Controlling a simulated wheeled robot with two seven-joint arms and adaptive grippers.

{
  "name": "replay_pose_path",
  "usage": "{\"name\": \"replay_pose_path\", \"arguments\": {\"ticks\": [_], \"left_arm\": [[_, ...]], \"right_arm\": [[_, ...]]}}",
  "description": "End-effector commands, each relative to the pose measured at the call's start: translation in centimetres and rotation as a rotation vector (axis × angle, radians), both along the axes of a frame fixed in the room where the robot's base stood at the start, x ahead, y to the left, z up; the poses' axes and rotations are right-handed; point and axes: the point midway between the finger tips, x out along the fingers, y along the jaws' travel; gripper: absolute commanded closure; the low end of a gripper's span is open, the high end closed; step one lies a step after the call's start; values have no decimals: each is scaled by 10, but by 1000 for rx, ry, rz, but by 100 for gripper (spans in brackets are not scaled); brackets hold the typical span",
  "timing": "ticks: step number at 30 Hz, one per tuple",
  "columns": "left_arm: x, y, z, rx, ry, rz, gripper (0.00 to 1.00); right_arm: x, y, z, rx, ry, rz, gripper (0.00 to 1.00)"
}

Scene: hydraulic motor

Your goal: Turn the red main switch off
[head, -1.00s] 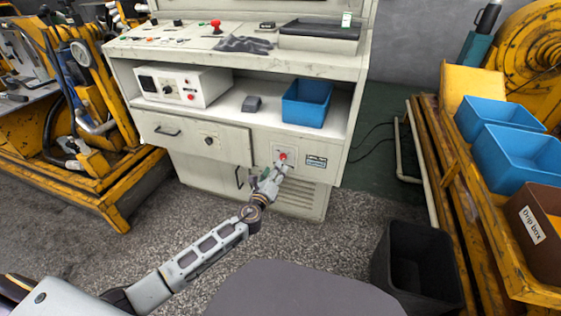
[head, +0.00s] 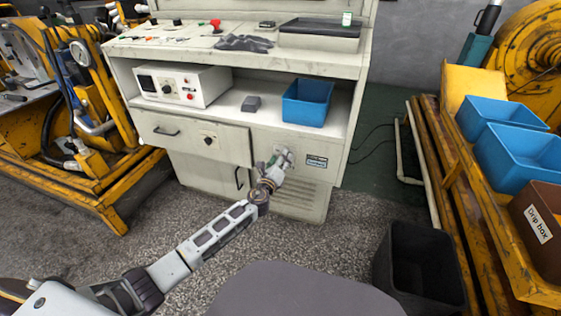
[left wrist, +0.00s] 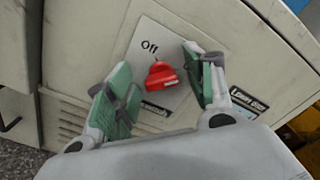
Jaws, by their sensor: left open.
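The red main switch (left wrist: 162,76) shows in the left wrist view on a pale plate (left wrist: 152,42) marked "Off", on the front of the beige cabinet. My left gripper (left wrist: 166,92) is open, with one green-padded finger on each side of the red knob. The right finger is close to the knob; I cannot tell if it touches. In the head view my left gripper (head: 281,160) is at the cabinet front and hides the switch. My right gripper is not in view.
The cabinet (head: 300,60) has a shelf with a blue bin (head: 306,103) and a control box (head: 183,87). A black bin (head: 420,268) stands on the floor. A yellow rack (head: 445,165) is at right, yellow machinery (head: 90,180) at left.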

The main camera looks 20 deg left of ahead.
Motion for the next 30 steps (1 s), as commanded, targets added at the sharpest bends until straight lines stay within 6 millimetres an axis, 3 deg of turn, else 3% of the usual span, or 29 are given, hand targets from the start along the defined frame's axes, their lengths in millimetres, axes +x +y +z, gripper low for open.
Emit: {"name": "replay_pose_path", "arguments": {"ticks": [10,21,30], "left_arm": [[1,0,0,0,0,0,46],[1,0,0,0,0,0,92],[1,1,-1,-28,2,1,92]], "right_arm": [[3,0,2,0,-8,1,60],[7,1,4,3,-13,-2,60],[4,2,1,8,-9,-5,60]]}}
